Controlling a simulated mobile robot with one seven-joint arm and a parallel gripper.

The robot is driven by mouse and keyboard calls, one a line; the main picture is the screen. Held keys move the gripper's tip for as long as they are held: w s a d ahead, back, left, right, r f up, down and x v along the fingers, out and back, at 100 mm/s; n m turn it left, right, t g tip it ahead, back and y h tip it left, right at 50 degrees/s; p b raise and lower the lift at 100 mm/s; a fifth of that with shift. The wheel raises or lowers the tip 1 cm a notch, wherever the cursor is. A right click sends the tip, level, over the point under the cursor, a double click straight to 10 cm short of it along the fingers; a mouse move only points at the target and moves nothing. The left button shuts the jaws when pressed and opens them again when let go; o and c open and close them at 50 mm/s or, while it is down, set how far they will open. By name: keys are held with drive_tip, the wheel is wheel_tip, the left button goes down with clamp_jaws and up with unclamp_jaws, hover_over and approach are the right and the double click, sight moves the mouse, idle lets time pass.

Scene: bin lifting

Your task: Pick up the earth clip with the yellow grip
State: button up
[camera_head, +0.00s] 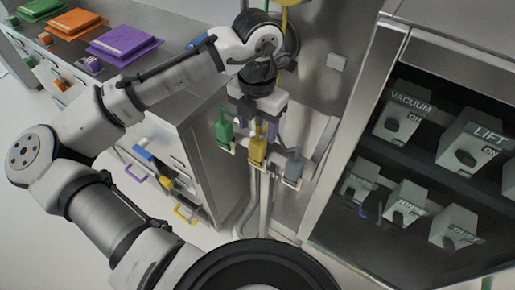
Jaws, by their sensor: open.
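The earth clip with the yellow grip (257,149) hangs upright in a row on a metal rail, right of a green-gripped clip (224,131) and left of a grey-gripped one (293,168). My gripper (257,116) is open and points down just above the yellow grip, close to it in the picture. I cannot tell whether its fingers touch the grip or are beside it. A purple piece (272,131) shows partly behind, near the right finger. The lower end of the yellow clip is small and hard to make out.
A dark-fronted cabinet with labelled switch boxes (403,110) stands close on the right. A drawer unit with coloured handles (187,213) stands left of the rail. Vertical pipes (266,200) run below the clips. Coloured folders (124,42) lie on a counter at the upper left.

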sight(257, 141)
drive_tip(key=shift+f+p, duration=0.65)
drive_tip(key=shift+f, duration=2.35)
drive_tip(key=c, duration=1.2)
